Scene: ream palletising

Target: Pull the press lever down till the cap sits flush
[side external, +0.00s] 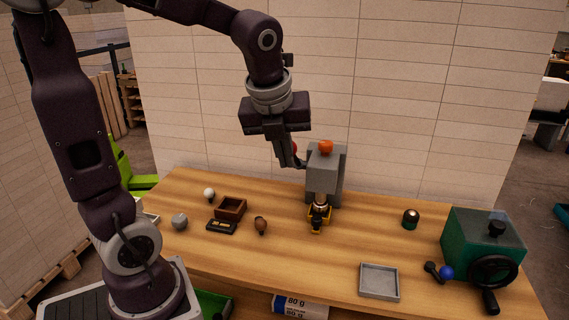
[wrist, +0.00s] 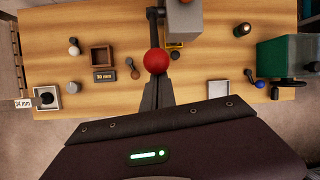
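The press (side external: 326,175) is a grey upright block with an orange knob (side external: 326,146) on top. It shows partly at the top of the wrist view (wrist: 184,20). A dark lever bar (wrist: 154,25) runs beside it to a red ball (wrist: 156,61). In the side view the ball (side external: 295,147) is mostly hidden behind my gripper (side external: 297,162), left of the press. My fingertips are at the ball; they look close together, but I cannot tell whether they grip it. A dark bottle (side external: 319,211) stands in a yellow holder (side external: 316,226) under the press. Its cap's seating is unclear.
A brown box (side external: 231,207), a small dark display (side external: 221,227) and small knobs stand left of the press. A grey tray (side external: 380,281) lies front right. A green crank box (side external: 482,243) stands at the right end. The table between tray and press is clear.

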